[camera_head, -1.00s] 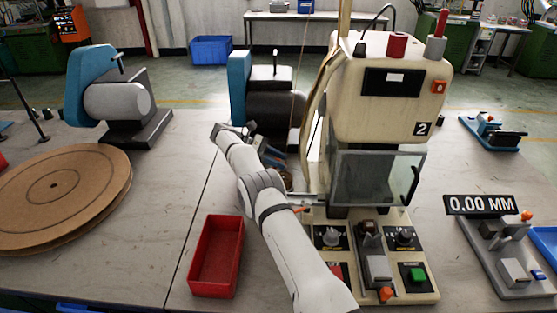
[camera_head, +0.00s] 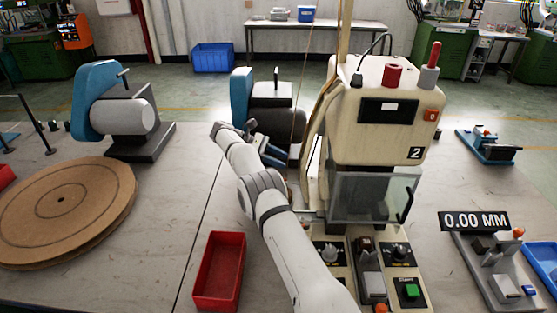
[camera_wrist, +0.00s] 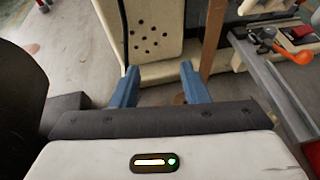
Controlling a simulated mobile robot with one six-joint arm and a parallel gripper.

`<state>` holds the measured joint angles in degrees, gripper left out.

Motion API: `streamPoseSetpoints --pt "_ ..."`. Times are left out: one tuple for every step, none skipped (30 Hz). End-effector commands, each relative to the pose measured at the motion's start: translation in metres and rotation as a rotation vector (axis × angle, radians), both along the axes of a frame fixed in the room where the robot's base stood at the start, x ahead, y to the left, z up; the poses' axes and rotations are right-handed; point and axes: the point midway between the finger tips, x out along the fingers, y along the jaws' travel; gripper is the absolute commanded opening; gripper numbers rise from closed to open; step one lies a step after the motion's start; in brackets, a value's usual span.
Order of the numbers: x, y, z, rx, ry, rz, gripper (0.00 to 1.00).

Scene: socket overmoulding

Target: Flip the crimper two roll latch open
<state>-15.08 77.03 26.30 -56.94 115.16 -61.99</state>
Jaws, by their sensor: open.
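The crimper two (camera_head: 385,115) is the cream machine marked "2" at the middle right in the head view, with a clear guard (camera_head: 372,200) at its front. My gripper (camera_head: 262,148) is at the machine's left side, partly hidden behind my own arm. In the wrist view my gripper (camera_wrist: 160,85) has its two blue fingers apart with nothing between them, facing the machine's cream side panel (camera_wrist: 155,30). A brown strip (camera_wrist: 211,38) runs down just right of the fingers. I cannot make out the roll latch for certain in either view.
A blue-and-black motor unit (camera_head: 265,100) stands behind my gripper. A red tray (camera_head: 219,270) and a round brown board (camera_head: 65,210) lie to the left. In the wrist view an orange-handled lever (camera_wrist: 290,54) is at the right. Bare table lies between board and tray.

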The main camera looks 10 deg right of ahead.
Motion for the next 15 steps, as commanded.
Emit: streamPoseSetpoints --pt "0.000 0.000 0.014 0.000 0.000 0.000 0.41" --pt "0.000 0.000 0.016 0.000 0.000 0.000 0.41" --pt "0.000 0.000 0.020 0.000 0.000 0.000 0.41" --pt "0.000 0.000 0.022 0.000 0.000 0.000 0.41" --pt "0.000 0.000 0.023 0.000 0.000 0.000 0.41" --pt "0.000 0.000 0.024 0.000 0.000 0.000 0.41" --pt "0.000 0.000 0.025 0.000 0.000 0.000 0.41" --pt "0.000 0.000 0.025 0.000 0.001 0.000 0.41" --pt "0.000 0.000 0.025 0.000 0.001 0.000 0.41" --pt "0.000 0.000 0.025 0.000 0.000 0.000 0.41" --pt "0.000 0.000 0.025 0.000 0.000 0.000 0.41" --pt "0.000 0.000 0.024 0.000 0.000 0.000 0.41" --pt "0.000 0.000 0.024 0.000 0.000 0.000 0.41" --pt "0.000 0.000 0.024 0.000 0.000 0.000 0.41" --pt "0.000 0.000 0.024 0.000 0.000 0.000 0.41"
